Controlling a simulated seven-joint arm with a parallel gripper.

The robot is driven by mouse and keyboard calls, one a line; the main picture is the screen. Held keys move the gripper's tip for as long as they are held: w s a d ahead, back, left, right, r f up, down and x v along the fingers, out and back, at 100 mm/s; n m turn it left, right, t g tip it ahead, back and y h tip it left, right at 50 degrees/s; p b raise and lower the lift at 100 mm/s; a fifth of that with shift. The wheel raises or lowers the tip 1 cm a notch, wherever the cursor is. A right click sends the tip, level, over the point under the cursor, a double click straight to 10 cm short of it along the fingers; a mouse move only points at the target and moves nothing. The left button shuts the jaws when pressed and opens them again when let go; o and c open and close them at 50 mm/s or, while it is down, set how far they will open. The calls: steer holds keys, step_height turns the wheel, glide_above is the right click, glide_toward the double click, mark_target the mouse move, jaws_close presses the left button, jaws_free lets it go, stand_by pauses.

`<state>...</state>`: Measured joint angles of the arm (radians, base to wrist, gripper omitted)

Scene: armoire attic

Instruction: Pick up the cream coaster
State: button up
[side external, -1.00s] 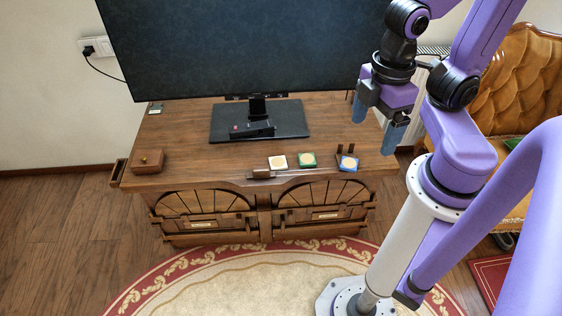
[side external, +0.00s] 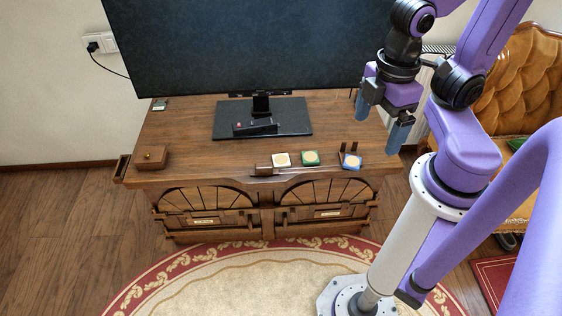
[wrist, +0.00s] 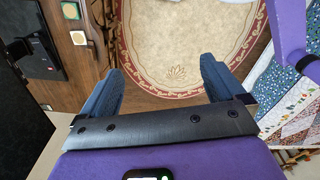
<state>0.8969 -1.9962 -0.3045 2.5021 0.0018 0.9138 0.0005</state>
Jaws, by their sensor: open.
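The cream coaster (side external: 281,160) lies flat near the front edge of the wooden cabinet top (side external: 205,160), left of the green coaster (side external: 310,158). It also shows at the upper left in the wrist view (wrist: 78,38). My gripper (side external: 380,120) is open and empty, with its blue fingers apart. It hangs above and to the right of the coasters, near the cabinet's right end. In the wrist view, the cream coaster lies outside the space between my fingers (wrist: 160,65), to their left.
A blue-edged coaster (side external: 352,162) sits by a small dark wooden holder at the right. A large screen on a black stand (side external: 290,117) fills the back. A small wooden box (side external: 151,157) is at the left. A tufted armchair (side external: 520,85) stands at the right.

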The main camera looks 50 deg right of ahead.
steer(key=w+a+f+m, duration=0.2)
steer(key=w+m, duration=0.1)
steer(key=w, duration=0.4)
steer(key=w+a+f+m, duration=0.2)
steer(key=w+m, duration=0.1)
steer(key=w, duration=0.3)
steer(key=m, duration=1.4)
glide_above(281, 159)
steer(key=f, duration=3.4)
steer(key=shift+w+d+f, duration=0.1)
steer(key=shift+w+f, duration=0.1)
steer(key=shift+f, duration=0.1)
steer(key=shift+s+f, duration=0.1)
steer(key=shift+f, duration=2.55)
